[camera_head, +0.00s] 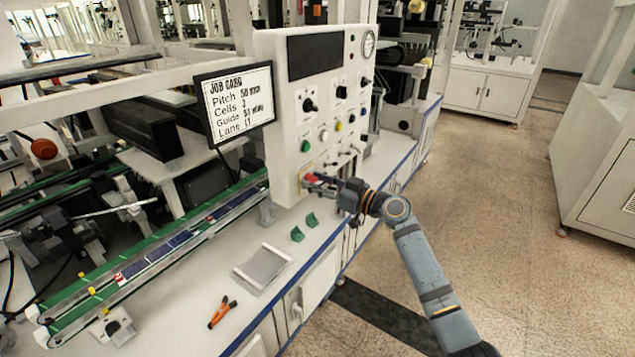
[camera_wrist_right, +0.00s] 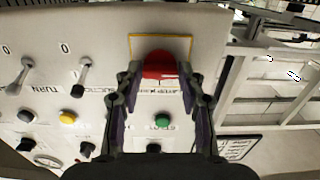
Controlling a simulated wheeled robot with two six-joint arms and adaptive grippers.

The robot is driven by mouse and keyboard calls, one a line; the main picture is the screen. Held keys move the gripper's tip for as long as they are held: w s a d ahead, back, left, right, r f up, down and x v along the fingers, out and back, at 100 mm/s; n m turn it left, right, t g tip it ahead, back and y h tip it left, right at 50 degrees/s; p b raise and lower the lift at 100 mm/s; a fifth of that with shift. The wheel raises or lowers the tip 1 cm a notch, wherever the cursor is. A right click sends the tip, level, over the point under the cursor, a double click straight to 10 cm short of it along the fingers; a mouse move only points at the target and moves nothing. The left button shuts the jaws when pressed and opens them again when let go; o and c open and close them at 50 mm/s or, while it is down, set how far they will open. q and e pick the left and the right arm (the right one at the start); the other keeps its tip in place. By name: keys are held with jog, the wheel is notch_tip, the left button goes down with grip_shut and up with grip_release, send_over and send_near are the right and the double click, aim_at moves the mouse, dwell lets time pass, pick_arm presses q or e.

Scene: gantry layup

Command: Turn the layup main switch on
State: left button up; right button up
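The main switch appears to be a red knob (camera_head: 311,178) low on the white control panel (camera_head: 287,140). In the right wrist view the red knob (camera_wrist_right: 159,66) sits on a yellow-edged plate. My right gripper (camera_head: 318,181) is at the panel face, its two fingers on either side of the knob. In the wrist view the right gripper (camera_wrist_right: 160,75) has one fingertip close at each side of the red knob. I cannot tell whether the fingers press on it. The knob's lower part and its label are partly hidden. I do not make out my left gripper.
A green button (camera_wrist_right: 162,121), toggle levers (camera_wrist_right: 84,70) and a yellow button (camera_wrist_right: 67,117) are near the knob. A job card screen (camera_head: 238,102) hangs left of the panel. Green clips (camera_head: 297,234), a tray (camera_head: 264,268) and an orange-handled tool (camera_head: 221,312) lie on the bench below.

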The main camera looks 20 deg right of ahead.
jog(key=c, duration=0.6)
jog(key=shift+m, duration=0.4)
jog(key=shift+f+m+b, duration=0.1)
jog(key=shift+m+b, duration=0.4)
jog(key=shift+m, duration=1)
jog(key=m, duration=0.3)
jog(key=shift+d+m, duration=0.1)
jog(key=shift+m, duration=0.2)
jog(key=m, duration=0.4)
jog(key=shift+w+m+p, duration=0.1)
jog(key=shift+m+p, duration=0.2)
jog(key=m+p, duration=0.2)
jog(key=m, duration=0.3)
jog(key=shift+f+m, duration=0.1)
jog(key=shift+m, duration=0.3)
